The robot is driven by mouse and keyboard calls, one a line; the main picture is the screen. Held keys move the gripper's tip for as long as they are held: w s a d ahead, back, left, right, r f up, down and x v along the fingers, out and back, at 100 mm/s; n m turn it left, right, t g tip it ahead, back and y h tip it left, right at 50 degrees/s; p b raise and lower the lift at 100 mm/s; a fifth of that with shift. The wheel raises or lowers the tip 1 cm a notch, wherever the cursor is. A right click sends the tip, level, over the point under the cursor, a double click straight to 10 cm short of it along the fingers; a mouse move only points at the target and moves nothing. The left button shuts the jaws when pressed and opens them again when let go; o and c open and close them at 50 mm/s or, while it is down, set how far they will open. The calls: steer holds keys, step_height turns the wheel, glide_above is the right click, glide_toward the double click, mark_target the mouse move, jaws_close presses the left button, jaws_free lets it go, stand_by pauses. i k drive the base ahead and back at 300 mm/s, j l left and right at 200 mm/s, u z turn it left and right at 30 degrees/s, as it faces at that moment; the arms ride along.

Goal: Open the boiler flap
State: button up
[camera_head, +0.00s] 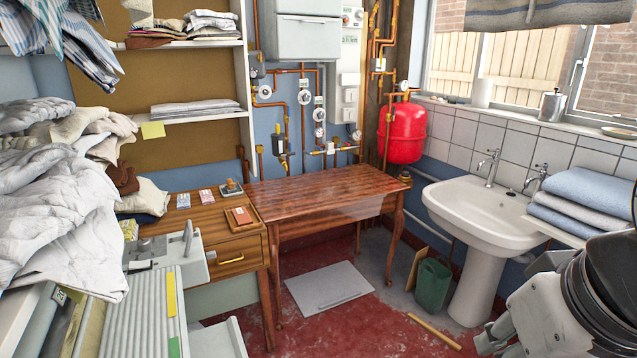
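The boiler (300,40) is a pale grey box on the back wall at the top of the view, cut off by the upper edge. A seam crosses its front near the top. The panel below the seam looks flush, but I cannot tell for certain which part is the flap. My gripper (489,342) is at the lower right, low in front of the sink and far from the boiler. It is small and partly cut off, so its finger opening is unclear. I see nothing held in it.
A wooden table (325,188) stands below the boiler. Copper pipes and gauges line the wall. The ironer (140,312) and laundry fill the left. Red floor lies between.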

mark_target(299, 37)
steer(key=i, duration=2.05)
